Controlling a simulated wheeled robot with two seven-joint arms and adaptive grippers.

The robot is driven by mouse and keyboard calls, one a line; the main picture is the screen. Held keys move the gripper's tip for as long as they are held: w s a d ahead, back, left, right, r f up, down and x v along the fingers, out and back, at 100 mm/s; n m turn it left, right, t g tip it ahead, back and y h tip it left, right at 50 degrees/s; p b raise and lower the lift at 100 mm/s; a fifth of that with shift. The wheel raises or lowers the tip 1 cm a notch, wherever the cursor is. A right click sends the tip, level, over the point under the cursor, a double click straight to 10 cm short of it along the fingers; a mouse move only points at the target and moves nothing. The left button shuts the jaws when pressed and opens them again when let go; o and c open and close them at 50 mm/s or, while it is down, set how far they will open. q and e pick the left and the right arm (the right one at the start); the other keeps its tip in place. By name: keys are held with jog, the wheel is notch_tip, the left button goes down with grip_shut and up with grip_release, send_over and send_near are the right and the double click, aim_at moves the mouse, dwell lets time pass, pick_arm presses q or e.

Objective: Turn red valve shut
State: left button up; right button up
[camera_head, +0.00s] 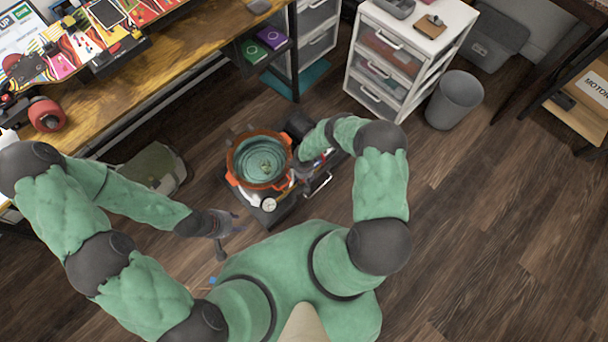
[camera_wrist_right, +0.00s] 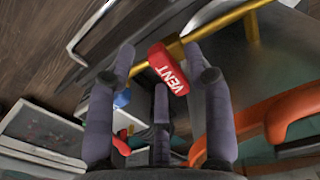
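The red valve handle (camera_wrist_right: 170,70), marked VENT, sits on a brass pipe (camera_wrist_right: 225,27) in the right wrist view. My right gripper (camera_wrist_right: 160,75) is open, with its fingers spread around the near side of the handle. The handle lies between the outer fingertips, and I see no firm grip on it. In the head view my right gripper (camera_head: 304,168) is beside the orange-rimmed pot (camera_head: 233,162), partly hidden by my arm. My left gripper (camera_head: 228,226) is open and empty, to the lower left of the pot.
The pot stands on a low dark base with a round gauge (camera_head: 269,204) at its front. A wooden workbench (camera_head: 190,45) is at the upper left. A white drawer unit (camera_head: 420,35) and a grey bin (camera_head: 455,100) stand at the upper right. Floor at the right is clear.

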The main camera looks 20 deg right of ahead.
jog(key=shift+r, duration=0.1)
notch_tip(320, 180, up, 12)
dwell(0.9)
dwell(0.5)
jog(key=s+a+r+m+y+p, duration=0.2)
jog(key=s+a+r, duration=0.4)
jog(key=r, duration=0.4)
jog(key=s+a+r+m+y+p, duration=0.2)
jog(key=s+a+r, duration=0.4)
jog(key=s+r, duration=0.3)
jog(key=shift+s+a+r+m+p, duration=0.15)
jog(key=shift+r+m+p, duration=0.35)
jog(key=shift+r+m, duration=0.35)
jog(key=shift+r, duration=0.1)
